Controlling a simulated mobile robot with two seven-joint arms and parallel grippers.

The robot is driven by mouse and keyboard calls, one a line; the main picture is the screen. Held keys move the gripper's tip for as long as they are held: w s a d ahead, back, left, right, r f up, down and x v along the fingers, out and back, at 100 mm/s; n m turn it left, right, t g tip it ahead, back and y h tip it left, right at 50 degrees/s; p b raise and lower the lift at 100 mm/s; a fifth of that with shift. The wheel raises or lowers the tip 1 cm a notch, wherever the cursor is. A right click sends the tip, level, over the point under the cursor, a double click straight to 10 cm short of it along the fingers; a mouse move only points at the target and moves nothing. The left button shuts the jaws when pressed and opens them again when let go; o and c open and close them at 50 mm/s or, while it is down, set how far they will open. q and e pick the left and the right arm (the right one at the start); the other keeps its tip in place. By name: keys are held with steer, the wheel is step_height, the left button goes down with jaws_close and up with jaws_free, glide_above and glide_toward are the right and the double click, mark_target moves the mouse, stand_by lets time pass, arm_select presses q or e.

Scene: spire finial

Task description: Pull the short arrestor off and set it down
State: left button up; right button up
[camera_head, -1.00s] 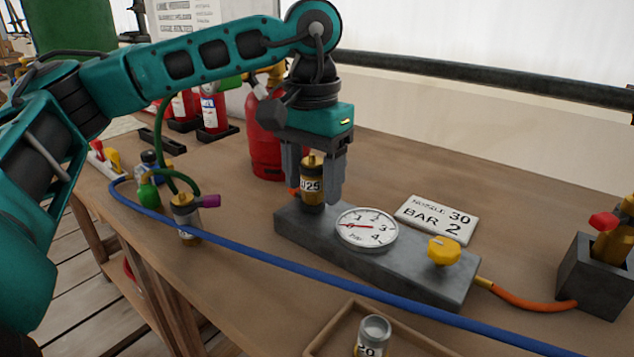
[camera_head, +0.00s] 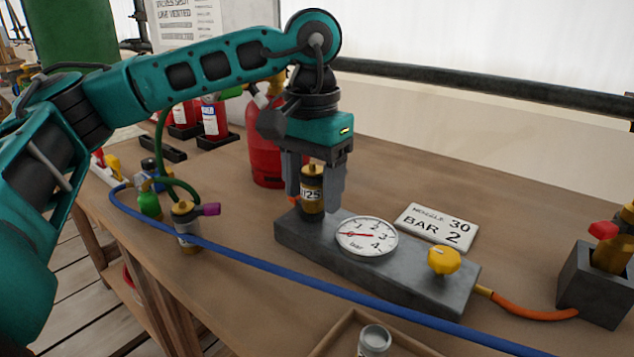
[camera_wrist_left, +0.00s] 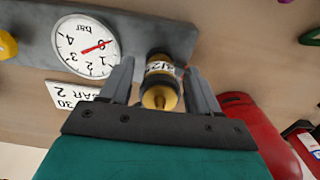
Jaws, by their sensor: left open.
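The short arrestor (camera_head: 312,190) is a dark brass cylinder with a white label ending in "25". It stands upright on the left end of a grey block (camera_head: 415,277) that carries a dial gauge (camera_head: 367,237) and a yellow knob (camera_head: 443,260). My left gripper (camera_head: 317,192) points down with its open fingers on either side of the arrestor. In the left wrist view, the arrestor (camera_wrist_left: 160,80) sits between the fingertips (camera_wrist_left: 157,82), with a gap visible on each side. My right gripper is not in view.
A blue hose (camera_head: 300,277) crosses in front of the block. A tray (camera_head: 335,335) with a silver-topped cylinder (camera_head: 374,340) lies at the front. A red cylinder (camera_head: 262,155) stands behind the gripper. A sign (camera_head: 436,226) lies behind the block.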

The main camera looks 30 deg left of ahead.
arm_select(q)
steer(key=shift+c, duration=0.4)
steer(key=c, duration=0.5)
jaws_close()
steer(key=shift+r, duration=0.15)
steer(key=shift+r+p, duration=2.5)
steer(key=shift+r, duration=0.4)
